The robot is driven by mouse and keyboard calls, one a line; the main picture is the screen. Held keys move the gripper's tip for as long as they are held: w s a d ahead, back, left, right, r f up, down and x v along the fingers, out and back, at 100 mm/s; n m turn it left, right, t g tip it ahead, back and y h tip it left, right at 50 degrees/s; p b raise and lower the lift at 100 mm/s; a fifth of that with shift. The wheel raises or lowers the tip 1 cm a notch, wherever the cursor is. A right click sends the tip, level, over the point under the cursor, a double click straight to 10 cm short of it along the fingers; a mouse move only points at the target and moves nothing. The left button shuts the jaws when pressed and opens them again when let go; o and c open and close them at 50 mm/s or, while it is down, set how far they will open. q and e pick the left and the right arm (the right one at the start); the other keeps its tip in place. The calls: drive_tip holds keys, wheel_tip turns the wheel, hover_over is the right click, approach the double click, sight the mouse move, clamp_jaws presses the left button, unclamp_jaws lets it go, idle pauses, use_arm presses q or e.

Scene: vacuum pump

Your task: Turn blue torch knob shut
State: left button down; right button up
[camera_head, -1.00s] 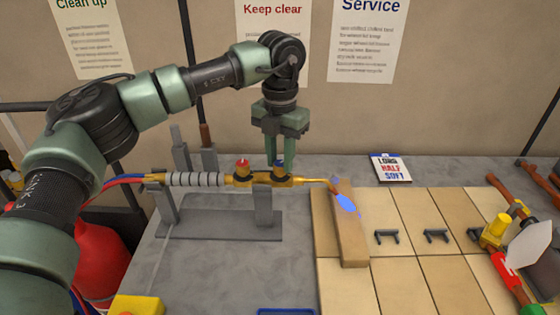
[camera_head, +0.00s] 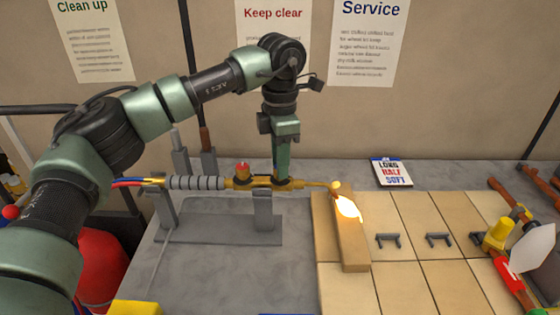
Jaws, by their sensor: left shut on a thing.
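The brass torch (camera_head: 195,183) lies level on a grey stand (camera_head: 225,228), with a red knob (camera_head: 243,169) on top of its body. My left gripper (camera_head: 282,176) points straight down on the torch body, right of the red knob. It is shut on the blue knob, which its fingers hide. My right gripper is not in view.
Tan firebricks (camera_head: 400,215) cover the bench right of the stand, with small dark staples (camera_head: 388,240) on them. A card (camera_head: 391,172) reading LONG HALF SOFT lies behind. Tools and a red-handled item (camera_head: 506,270) are at the right. A red cylinder (camera_head: 100,268) stands at the left.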

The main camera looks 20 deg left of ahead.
use_arm(q)
drive_tip(key=shift+m, duration=0.3)
drive_tip(key=c, duration=1.1)
unclamp_jaws()
wheel_tip(320, 180, up, 7)
drive_tip(key=shift+d+f+b, duration=0.1)
drive_tip(key=shift+b, duration=0.65)
drive_tip(key=shift+r, duration=0.55)
